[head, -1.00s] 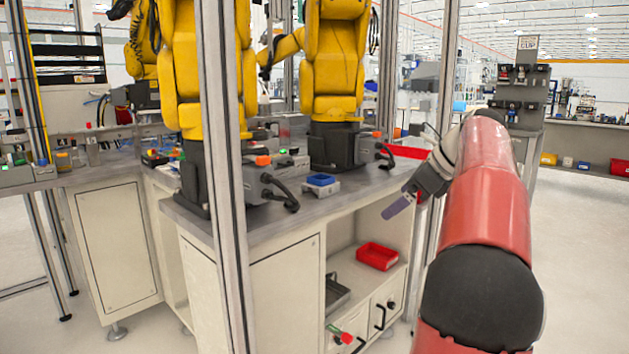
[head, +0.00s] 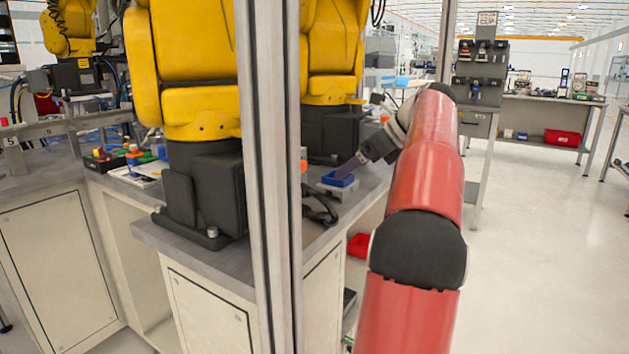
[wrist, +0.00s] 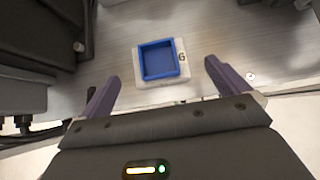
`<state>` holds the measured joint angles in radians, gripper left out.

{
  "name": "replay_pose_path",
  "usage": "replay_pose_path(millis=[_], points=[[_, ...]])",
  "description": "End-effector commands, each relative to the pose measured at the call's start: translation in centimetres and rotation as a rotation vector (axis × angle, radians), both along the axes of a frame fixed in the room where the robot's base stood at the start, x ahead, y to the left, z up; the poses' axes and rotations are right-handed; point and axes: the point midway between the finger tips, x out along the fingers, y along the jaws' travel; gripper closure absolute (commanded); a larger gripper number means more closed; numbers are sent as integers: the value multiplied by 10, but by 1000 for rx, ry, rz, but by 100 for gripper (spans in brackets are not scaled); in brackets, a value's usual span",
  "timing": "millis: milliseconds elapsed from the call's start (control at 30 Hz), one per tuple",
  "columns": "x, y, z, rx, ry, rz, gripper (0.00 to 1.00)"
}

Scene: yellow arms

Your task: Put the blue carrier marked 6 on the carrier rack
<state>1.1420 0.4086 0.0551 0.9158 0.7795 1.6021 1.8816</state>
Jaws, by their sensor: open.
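The blue carrier (head: 338,179) is a small square tray near the front edge of the grey worktop. In the wrist view the blue tray (wrist: 160,61) sits on a pale base (wrist: 182,72) with a dark mark, like a 6 or G, at its right. My gripper (head: 352,168) is beside the carrier in the head view. In the wrist view my gripper (wrist: 162,73) has its two purple fingers wide apart, one on each side of the carrier and short of it, with nothing between them. I cannot tell for certain which thing is the carrier rack.
A frame post (head: 270,180) stands before the worktop (head: 210,262). Yellow arms on black bases (head: 205,195) stand on the worktop. A dark cable (head: 320,208) lies left of the carrier. A grey stand with dark holders (head: 480,70) is at back right. The floor at right is clear.

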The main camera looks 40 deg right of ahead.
Motion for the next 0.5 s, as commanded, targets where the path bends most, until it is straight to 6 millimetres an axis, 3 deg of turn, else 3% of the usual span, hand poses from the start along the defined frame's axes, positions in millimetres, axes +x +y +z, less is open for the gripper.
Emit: replay_pose_path(millis=[500], points=[[38, 14, -40, 1, 0, 2, 0]])
